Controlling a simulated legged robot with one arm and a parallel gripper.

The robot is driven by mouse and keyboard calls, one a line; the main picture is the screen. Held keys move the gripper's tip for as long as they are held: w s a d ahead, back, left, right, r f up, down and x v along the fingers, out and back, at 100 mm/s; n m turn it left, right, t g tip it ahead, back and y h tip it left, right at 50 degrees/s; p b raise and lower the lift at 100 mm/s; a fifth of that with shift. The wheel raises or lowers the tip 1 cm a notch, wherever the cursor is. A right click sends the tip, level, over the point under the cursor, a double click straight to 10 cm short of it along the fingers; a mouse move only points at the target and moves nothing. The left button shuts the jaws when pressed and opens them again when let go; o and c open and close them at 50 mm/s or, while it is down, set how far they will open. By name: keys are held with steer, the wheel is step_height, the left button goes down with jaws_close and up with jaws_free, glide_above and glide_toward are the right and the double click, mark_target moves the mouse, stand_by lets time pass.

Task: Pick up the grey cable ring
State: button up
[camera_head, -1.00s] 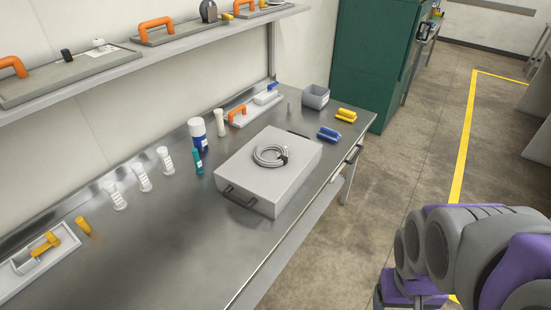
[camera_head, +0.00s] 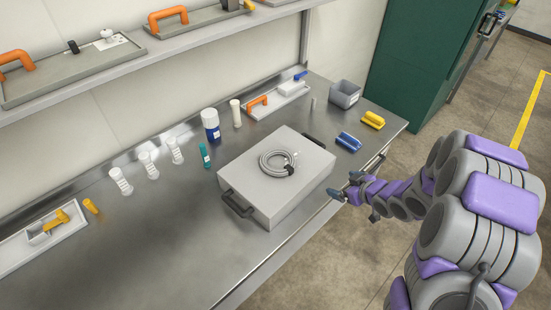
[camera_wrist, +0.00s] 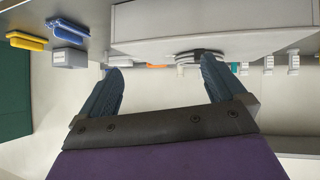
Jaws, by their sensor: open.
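The grey cable ring (camera_head: 279,163) lies coiled flat on top of a light grey case (camera_head: 300,200) on the steel bench. A dark clip is on its right side. In the wrist view the ring (camera_wrist: 186,57) shows only edge-on, near the tip of the right finger and partly hidden. My gripper (camera_head: 344,187) is open and empty, just right of the case at the bench's front edge. It is apart from the ring. Its two dark fingers (camera_wrist: 161,64) are spread wide in the wrist view.
The case has dark handles (camera_head: 237,204). A blue holder (camera_head: 348,142), a yellow holder (camera_head: 373,120) and a grey bin (camera_head: 344,94) stand behind it to the right. Bottles (camera_head: 211,125) and white cylinders stand along the back. The bench's front left is clear.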

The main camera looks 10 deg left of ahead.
steer(key=a+y, duration=0.1)
steer(key=y, duration=0.1)
steer(key=n+y, duration=0.1)
steer(key=y, duration=0.2)
glide_toward(292, 170)
steer(key=shift+h, duration=0.3)
steer(key=b+x, duration=0.1)
steer(key=x, duration=0.6)
steer(key=shift+s+f, duration=0.1)
steer(key=shift+s, duration=0.15)
steer(key=shift+w+a+b, duration=0.3)
steer(key=shift+a, duration=0.05)
steer(key=shift+w+a+f, duration=0.3)
steer(key=shift+w+f, duration=0.05)
steer(key=shift+w, duration=0.25)
steer(key=shift+a, duration=0.15)
steer(key=shift+a, duration=0.1)
